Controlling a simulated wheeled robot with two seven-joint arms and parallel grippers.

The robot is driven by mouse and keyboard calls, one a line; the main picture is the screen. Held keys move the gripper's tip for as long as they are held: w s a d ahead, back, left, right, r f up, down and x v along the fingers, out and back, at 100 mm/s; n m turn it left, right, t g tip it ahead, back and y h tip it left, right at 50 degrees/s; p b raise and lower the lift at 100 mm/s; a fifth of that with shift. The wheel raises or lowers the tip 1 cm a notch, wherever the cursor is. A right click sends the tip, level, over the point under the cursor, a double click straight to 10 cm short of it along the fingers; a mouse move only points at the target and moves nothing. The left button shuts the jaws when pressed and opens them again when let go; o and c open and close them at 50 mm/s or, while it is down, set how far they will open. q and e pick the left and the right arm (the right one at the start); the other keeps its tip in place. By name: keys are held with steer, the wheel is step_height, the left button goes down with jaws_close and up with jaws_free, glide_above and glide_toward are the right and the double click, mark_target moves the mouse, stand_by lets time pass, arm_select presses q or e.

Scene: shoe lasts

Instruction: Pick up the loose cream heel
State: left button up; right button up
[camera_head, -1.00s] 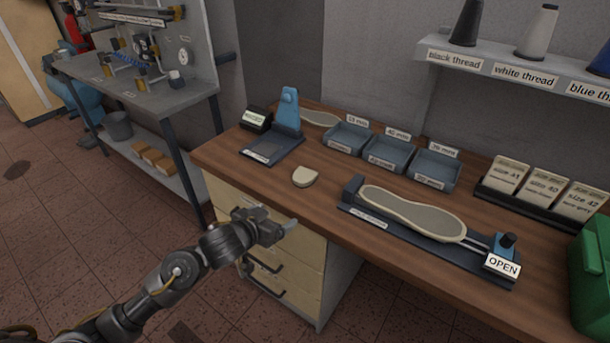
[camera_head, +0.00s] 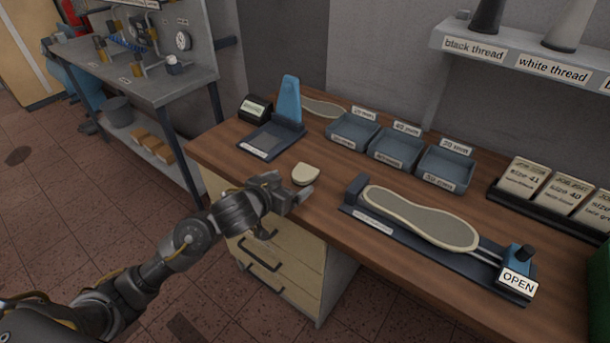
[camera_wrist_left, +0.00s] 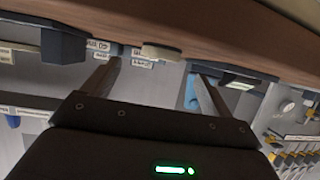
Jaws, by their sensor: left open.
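The loose cream heel (camera_head: 305,173) lies on the wooden bench top near its front edge. My left gripper (camera_head: 303,196) is open and empty, just in front of the heel and close to the bench's front edge. In the left wrist view the heel (camera_wrist_left: 161,52) appears between and beyond the two spread fingers (camera_wrist_left: 152,78), apart from both. My right gripper is in neither view.
A blue heel-shaped stand on a dark base (camera_head: 271,139) is behind left of the heel. Blue trays (camera_head: 398,146) stand behind it. A clamp fixture with a sole (camera_head: 420,216) lies to the right. The bench (camera_head: 222,150) is clear around the heel.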

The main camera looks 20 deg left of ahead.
mark_target(303, 173)
arm_select(q)
steer(key=shift+w+d+f, duration=0.2)
steer(key=shift+w+f, duration=0.1)
steer(key=shift+w, duration=0.45)
steer(key=shift+w+d, duration=0.1)
steer(key=x, duration=0.4)
steer(key=shift+w, duration=0.6)
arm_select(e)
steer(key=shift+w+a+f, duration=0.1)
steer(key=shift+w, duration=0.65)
arm_select(q)
steer(key=shift+c, duration=0.5)
steer(key=c, duration=1)
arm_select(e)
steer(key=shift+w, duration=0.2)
